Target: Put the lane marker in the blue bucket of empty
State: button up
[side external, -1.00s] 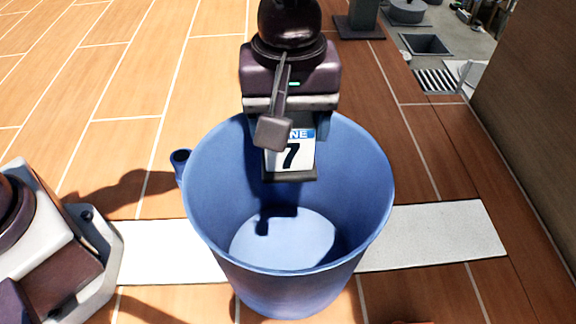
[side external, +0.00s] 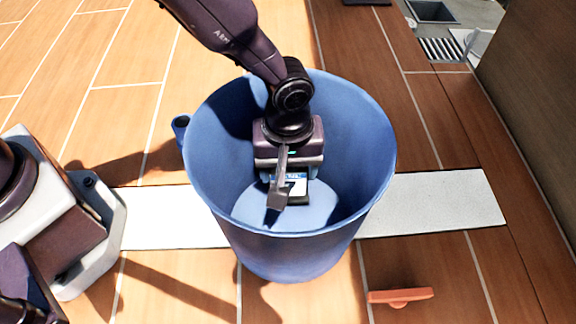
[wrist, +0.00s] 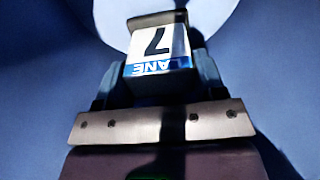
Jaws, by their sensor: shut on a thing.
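The lane marker (side external: 293,186) is a small white sign with a blue "LANE" strip, a black 7 and a dark base. My gripper (side external: 290,178) is shut on it and holds it down inside the blue bucket (side external: 300,247). In the wrist view the lane marker (wrist: 158,46) sits between the fingers of my gripper (wrist: 158,75), base end toward the pale bucket floor (wrist: 190,12). Whether the base touches the floor I cannot tell. Nothing else shows in the bucket.
The bucket stands across a pale strip (side external: 440,204) on the tiled deck. An orange handled object (side external: 401,296) lies in front, right of the bucket. A grate (side external: 440,50) and a wall (side external: 535,70) are at the back right. Free deck lies left and behind.

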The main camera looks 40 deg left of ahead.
jog(key=shift+f, duration=0.5)
jog(key=o, duration=1)
jog(key=shift+f, duration=0.1)
notch_tip(320, 180, up, 12)
